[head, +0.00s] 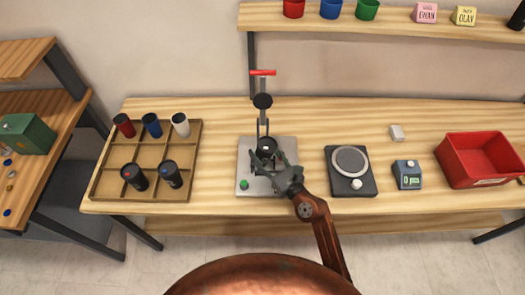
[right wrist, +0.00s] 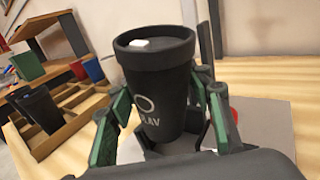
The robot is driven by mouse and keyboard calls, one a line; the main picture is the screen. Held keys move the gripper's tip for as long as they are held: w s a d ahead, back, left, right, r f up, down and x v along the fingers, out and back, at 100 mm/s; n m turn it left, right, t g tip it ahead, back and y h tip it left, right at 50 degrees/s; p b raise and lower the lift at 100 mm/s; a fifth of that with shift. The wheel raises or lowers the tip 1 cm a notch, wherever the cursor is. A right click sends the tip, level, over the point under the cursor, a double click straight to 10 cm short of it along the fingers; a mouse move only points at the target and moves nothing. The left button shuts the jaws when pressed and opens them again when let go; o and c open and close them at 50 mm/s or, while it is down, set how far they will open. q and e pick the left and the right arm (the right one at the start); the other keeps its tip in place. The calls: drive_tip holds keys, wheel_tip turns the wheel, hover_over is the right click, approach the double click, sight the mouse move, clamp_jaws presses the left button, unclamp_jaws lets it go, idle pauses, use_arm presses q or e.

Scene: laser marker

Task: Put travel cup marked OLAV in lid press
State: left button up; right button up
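The black travel cup (right wrist: 158,85) is upright between the fingers of my right gripper (right wrist: 162,110). The end of its marking shows, reading about "LAV", under a ring symbol. A small white mark is on its dark lid. In the head view the cup (head: 267,146) is over the plate of the lid press (head: 248,173), below the press head. My right gripper (head: 270,162) has a finger on each side of it; I cannot tell whether they press on it. The cup's bottom and its seat are hidden. My left gripper is not in view.
A wooden tray (head: 150,152) with several cups stands left. Right of the press are a round-topped device (head: 351,162), a small display (head: 408,174) and a red bin (head: 480,158). The press column with its red handle (head: 263,73) rises behind the cup.

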drive_tip(key=o, duration=0.5)
drive_tip(key=shift+r, duration=0.15)
drive_tip(key=shift+c, duration=0.2)
drive_tip(key=v, duration=1.2)
